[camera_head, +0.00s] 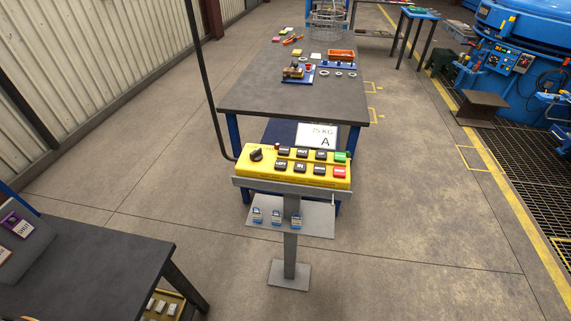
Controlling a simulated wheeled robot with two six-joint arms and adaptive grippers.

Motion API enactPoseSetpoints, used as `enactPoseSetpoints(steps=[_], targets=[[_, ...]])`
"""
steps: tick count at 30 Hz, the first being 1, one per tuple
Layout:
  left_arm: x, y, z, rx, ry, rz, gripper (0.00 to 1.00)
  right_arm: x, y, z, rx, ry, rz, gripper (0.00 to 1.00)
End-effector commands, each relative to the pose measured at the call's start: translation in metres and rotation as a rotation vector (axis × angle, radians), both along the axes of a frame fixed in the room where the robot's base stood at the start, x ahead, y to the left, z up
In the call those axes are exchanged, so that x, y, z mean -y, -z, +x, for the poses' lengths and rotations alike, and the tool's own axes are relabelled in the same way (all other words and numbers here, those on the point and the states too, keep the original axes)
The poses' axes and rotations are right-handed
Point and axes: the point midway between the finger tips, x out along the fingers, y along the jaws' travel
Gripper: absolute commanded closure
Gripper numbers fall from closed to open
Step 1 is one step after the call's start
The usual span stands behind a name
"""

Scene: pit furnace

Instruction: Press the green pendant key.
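The yellow pendant box (312,173) sits on a grey stand in the middle of the head view, with its key face up. The green key (340,157) is at the right end of its upper row, above a red key (339,173). Several dark labelled keys (301,152) fill the two rows to their left, and a black knob (256,155) is at the left end. Nothing covers the green key. Neither of my grippers shows in this view.
A dark workbench (240,95) with small parts and a wire basket (328,22) stands behind the pendant. Another dark table (95,262) is at the lower left. Blue furnace equipment (530,30) is at the upper right. Open floor (420,220) lies right of the pendant.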

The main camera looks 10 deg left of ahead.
Motion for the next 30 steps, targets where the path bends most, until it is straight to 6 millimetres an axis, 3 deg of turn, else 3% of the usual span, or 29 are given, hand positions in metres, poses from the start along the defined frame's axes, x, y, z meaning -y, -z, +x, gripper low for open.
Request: enactPoseSetpoints(steps=[1, 7, 30], targets=[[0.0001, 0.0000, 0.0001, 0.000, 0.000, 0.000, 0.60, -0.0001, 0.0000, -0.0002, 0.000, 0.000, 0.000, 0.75], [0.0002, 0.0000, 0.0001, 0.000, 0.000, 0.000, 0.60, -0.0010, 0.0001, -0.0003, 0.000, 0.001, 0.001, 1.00], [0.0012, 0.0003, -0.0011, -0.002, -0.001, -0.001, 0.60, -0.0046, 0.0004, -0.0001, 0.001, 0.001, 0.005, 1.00]])
